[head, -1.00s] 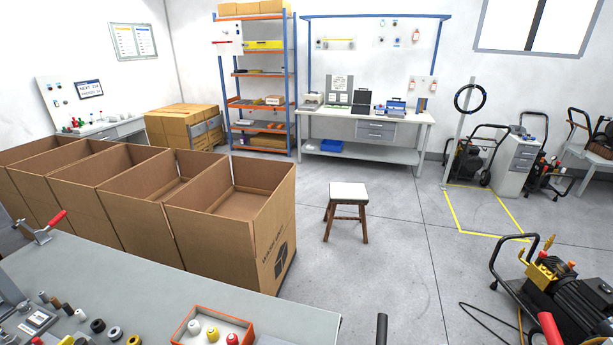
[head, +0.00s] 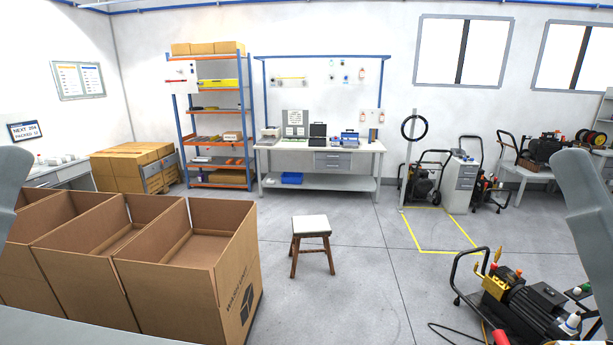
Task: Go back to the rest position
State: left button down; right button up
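Two grey arm parts of mine show at the left and right edges of the head view. Neither gripper is in view, so I cannot see their fingers or whether they hold anything. A pressure washer (head: 525,305) with a black motor and brass-coloured pump stands on its cart at the lower right. Part of my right arm is above it in the picture.
Open cardboard boxes (head: 190,290) stand in a row at the left. A stool (head: 311,228) stands on open floor in the middle. A workbench (head: 330,146) and an orange-and-blue shelf rack (head: 215,137) are at the back wall. A grey tabletop (head: 70,330) edges the bottom left.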

pick_arm(q)
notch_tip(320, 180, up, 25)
jog(key=p, duration=2.2)
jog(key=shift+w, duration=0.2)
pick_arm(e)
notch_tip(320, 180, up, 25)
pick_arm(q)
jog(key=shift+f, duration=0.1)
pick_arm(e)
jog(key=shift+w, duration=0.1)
pick_arm(q)
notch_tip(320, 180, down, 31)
jog(key=b, duration=3.1)
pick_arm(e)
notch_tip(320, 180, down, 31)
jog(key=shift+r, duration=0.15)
